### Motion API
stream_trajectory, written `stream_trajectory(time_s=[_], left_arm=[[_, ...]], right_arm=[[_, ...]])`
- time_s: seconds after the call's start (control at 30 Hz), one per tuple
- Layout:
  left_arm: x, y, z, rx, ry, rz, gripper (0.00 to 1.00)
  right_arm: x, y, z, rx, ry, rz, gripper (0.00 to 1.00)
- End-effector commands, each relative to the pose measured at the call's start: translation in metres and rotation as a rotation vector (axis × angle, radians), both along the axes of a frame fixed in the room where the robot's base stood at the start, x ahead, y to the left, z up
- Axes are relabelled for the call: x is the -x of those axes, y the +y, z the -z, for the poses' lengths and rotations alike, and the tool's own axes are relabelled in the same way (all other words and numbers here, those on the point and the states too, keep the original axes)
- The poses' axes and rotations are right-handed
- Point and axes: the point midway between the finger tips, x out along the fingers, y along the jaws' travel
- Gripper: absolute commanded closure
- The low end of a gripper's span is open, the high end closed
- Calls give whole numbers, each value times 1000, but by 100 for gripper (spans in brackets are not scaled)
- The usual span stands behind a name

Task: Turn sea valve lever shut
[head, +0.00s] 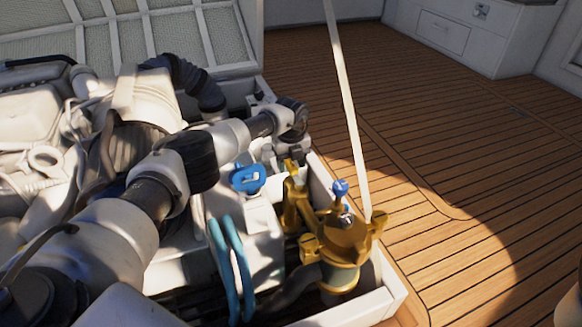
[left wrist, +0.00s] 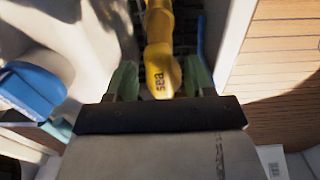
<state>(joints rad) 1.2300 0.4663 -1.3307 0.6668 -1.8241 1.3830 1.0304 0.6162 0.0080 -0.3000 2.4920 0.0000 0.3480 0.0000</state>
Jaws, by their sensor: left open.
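In the head view my left gripper (head: 281,153) points down into the hatch, just above a yellow piece (head: 291,167) that appears to be the lever's top. Its fingertips are small and partly hidden there. My right gripper is not in view.
A yellow strainer body (head: 345,240) with a blue knob (head: 341,188) stands right of the gripper. A blue handle (head: 248,178) and blue hoses (head: 230,265) are close to the left. A pale strut (head: 346,110) rises at the hatch edge. Open wooden deck (head: 450,130) lies beyond.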

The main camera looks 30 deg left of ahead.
Motion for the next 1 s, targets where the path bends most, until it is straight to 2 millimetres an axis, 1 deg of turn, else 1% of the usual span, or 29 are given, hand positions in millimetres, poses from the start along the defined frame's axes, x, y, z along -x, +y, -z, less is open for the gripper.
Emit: stream_trajectory(time_s=[0.27, 0.6, 0.83, 0.97, 1.0], left_arm=[[0, 0, 1, 0, 0, 0, 47], [0, 0, 1, 0, 0, 0, 99], [1, 1, 0, 0, 0, 1, 100], [4, 9, -1, -1, 2, 10, 100], [6, 12, -2, -1, 2, 16, 100]], right_arm=[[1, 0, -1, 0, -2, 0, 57], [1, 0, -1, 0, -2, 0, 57], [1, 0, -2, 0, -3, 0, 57], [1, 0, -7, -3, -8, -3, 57], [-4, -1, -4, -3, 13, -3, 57]])
